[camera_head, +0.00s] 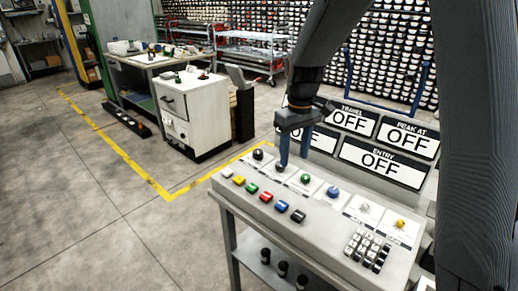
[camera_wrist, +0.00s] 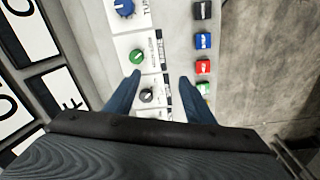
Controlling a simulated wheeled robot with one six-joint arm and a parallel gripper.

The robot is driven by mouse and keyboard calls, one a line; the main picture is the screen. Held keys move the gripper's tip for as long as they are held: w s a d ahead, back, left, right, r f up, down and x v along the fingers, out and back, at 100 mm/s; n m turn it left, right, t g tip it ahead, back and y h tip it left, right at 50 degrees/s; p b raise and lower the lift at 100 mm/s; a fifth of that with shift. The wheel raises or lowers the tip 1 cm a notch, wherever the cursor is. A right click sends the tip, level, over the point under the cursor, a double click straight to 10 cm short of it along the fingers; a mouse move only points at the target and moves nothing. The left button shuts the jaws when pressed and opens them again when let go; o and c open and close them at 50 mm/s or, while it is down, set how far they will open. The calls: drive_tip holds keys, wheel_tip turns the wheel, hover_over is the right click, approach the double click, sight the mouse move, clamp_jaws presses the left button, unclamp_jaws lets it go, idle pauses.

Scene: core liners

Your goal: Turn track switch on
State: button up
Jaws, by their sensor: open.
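The control console (camera_head: 330,235) has a sloped top with a row of knobs on white label plates. A black knob (camera_head: 258,154) is at the left end, then a dark knob partly behind my gripper, a green knob (camera_head: 305,178), a blue knob (camera_head: 333,191), a pale one and a yellow one. The labels are too small to tell which is the track switch. My gripper (camera_head: 283,162) points down over the dark knob. In the wrist view, its open fingers (camera_wrist: 160,80) have the dark knob (camera_wrist: 146,95) between or beneath them, and the green knob (camera_wrist: 137,56) just ahead.
Coloured push buttons (camera_head: 266,197) line the console's front edge, with a keypad (camera_head: 367,250) at right. Display signs behind, including the ENTRY sign (camera_head: 384,161), read OFF; another is partly hidden by my arm. A white cabinet (camera_head: 195,115) stands at left. Open floor lies in front.

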sight(258, 151)
drive_tip(key=w+a+n, duration=0.2)
drive_tip(key=w+a, duration=0.1)
drive_tip(key=w, duration=0.2)
drive_tip(key=w+a+n+b, duration=0.1)
drive_tip(key=w+a+n, duration=0.1)
drive_tip(key=w, duration=0.4)
drive_tip(key=w+a+f+n, duration=0.1)
drive_tip(key=w+a+n, duration=0.1)
drive_tip(key=w+a, duration=0.2)
drive_tip(key=shift+w+a+g, duration=0.15)
drive_tip(key=shift+w+a, duration=0.05)
drive_tip(key=shift+w, duration=0.35)
drive_tip(key=shift+w+a+g, duration=0.15)
drive_tip(key=shift+w, duration=0.4)
drive_tip(key=shift+f+p, duration=0.95)
drive_tip(key=shift+f, duration=2.85)
drive_tip(key=c, duration=0.9)
drive_tip(key=shift+a, duration=0.2)
drive_tip(key=shift+c, duration=0.8)
drive_tip(key=shift+d, duration=0.1)
